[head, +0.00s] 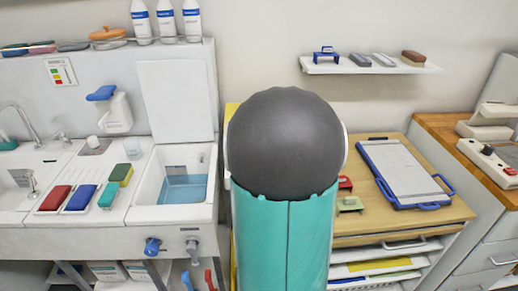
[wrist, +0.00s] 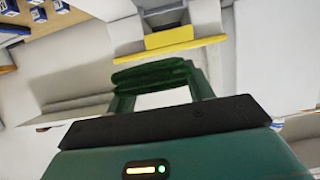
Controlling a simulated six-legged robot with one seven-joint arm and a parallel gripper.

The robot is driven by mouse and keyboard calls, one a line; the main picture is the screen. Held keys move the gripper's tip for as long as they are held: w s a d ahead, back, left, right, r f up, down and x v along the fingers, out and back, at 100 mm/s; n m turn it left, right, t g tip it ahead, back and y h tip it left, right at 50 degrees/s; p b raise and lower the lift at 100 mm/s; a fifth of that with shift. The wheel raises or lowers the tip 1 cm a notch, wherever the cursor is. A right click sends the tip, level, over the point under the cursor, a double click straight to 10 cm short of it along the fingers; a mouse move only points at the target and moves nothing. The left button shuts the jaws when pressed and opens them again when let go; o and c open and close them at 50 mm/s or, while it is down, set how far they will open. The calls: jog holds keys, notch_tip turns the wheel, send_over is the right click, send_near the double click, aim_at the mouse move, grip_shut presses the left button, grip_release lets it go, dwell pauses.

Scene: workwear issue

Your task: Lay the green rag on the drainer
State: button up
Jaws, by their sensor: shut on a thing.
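In the wrist view, my gripper (wrist: 157,84) is shut on a dark green folded cloth, the green rag (wrist: 150,74), which lies across between its fingertips. In the head view, my own arm fills the middle and hides both gripper and rag. The drainer (head: 92,168) appears to be the white draining surface between the two basins at the left. The held rag shows apart from the drainer.
A soap dispenser (head: 117,113) hangs above. A wooden desk with a clipboard (head: 402,170) stands right. A yellow strip (wrist: 170,48) lies beyond the rag in the wrist view.

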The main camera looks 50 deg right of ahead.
jog(key=s+a+r, duration=0.3)
jog(key=s+a, duration=0.1)
jog(key=s, duration=0.3)
jog(key=shift+s+r, duration=0.3)
